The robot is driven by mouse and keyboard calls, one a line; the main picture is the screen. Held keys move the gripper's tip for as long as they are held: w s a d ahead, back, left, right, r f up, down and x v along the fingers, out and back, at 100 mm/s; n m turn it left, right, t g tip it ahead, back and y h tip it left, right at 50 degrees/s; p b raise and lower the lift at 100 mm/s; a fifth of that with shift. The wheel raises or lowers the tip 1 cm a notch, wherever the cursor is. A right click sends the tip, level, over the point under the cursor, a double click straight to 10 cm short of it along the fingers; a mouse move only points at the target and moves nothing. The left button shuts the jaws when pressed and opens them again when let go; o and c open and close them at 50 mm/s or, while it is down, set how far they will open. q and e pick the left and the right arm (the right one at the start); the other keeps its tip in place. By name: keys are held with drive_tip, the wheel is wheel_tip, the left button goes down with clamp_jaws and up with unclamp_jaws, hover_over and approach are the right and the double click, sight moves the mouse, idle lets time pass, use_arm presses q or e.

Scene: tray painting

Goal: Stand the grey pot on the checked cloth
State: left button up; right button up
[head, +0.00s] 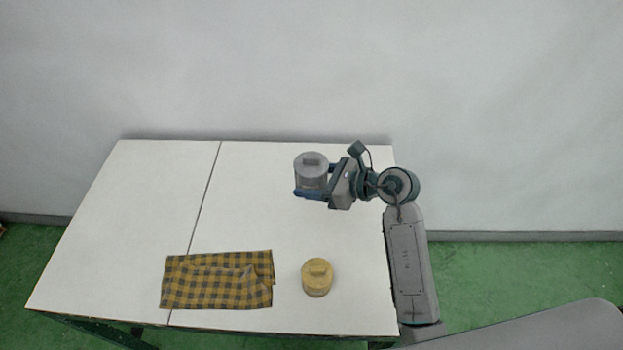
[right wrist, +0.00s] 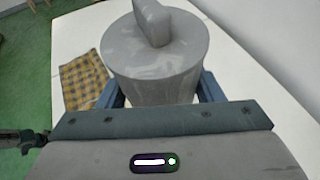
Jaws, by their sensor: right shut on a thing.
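The grey pot (head: 311,165) has a lid with a raised handle and is at the far right part of the table. My right gripper (head: 311,193) is shut on it, with the blue fingers around its lower sides. In the right wrist view the pot (right wrist: 160,62) is upright between the fingers. I cannot tell whether its base touches the table. The yellow and dark checked cloth (head: 217,290) lies near the table's front edge, left of the middle, with a few folds at its right. It also shows in the right wrist view (right wrist: 88,80).
A yellow lidded pot (head: 318,280) stands right of the cloth near the front edge. The white table (head: 140,210) has a seam running across it. A pale wall is behind.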

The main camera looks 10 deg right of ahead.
drive_tip(key=shift+d, duration=1)
drive_tip(key=shift+r, duration=0.1)
